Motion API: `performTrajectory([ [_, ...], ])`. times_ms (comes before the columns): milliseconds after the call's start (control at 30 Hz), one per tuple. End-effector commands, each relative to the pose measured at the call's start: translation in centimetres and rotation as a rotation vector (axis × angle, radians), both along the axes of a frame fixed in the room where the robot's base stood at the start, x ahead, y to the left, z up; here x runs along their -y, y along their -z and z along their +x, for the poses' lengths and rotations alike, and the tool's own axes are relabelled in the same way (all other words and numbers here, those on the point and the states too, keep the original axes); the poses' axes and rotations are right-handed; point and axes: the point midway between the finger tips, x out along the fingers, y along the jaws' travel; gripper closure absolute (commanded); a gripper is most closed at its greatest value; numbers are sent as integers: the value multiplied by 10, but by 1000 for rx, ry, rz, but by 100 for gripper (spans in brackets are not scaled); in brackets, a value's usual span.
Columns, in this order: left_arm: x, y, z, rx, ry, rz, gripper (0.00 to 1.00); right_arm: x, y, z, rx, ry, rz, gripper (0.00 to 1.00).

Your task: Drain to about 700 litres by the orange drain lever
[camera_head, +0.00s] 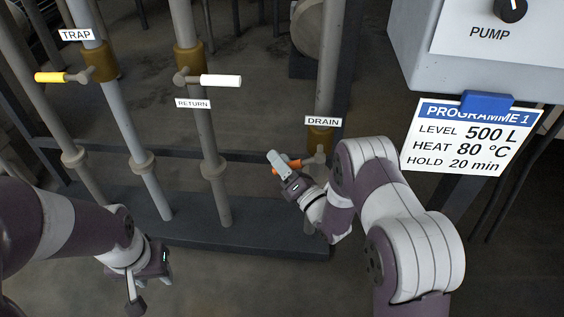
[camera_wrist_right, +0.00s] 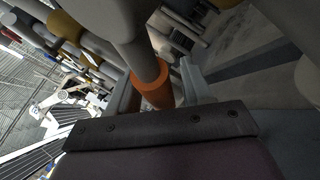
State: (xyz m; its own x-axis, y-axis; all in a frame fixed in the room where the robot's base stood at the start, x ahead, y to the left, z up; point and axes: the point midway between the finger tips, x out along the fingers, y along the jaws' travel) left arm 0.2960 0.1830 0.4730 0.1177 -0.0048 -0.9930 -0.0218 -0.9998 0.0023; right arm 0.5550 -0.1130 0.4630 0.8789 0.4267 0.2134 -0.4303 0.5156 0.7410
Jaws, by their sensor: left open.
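The orange drain lever (camera_head: 291,164) sticks out to the left from its valve on the drain pipe, below the DRAIN label (camera_head: 322,121). My right gripper (camera_head: 281,166) is at the lever's outer end, with its fingers around the orange grip and partly hiding it. In the right wrist view the orange grip (camera_wrist_right: 155,88) lies between the fingers, close against them. My left gripper (camera_head: 138,290) is open and empty, low at the left, well away from the levers. No level readout is in view.
A yellow TRAP lever (camera_head: 50,77) and a white RETURN lever (camera_head: 220,81) sit on pipes to the left. A PROGRAMME 1 card (camera_head: 470,137) reads level 500 L, heat 80 °C, hold 20 min. A PUMP knob (camera_head: 511,9) is above it. The pipes stand on a dark plinth (camera_head: 260,236).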

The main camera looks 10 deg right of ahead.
Motion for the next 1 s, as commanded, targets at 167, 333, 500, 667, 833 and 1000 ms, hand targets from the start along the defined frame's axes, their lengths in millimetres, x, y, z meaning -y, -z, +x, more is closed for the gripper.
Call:
performTrajectory([
  [167,0,-11,0,0,0,0,57,8,1,-15,-5,1,0,50],
  [333,0,-31,0,0,0,0,57,28,9,-56,-7,4,1,50],
  [500,0,-43,0,0,0,0,57,45,19,-92,-3,4,2,50],
  [667,0,-46,0,0,0,0,57,53,25,-109,-1,2,1,50],
  [833,0,-45,0,0,0,0,57,54,27,-112,1,-1,0,50],
  [1000,0,-45,0,0,0,0,57,54,27,-112,1,-1,0,50],
])
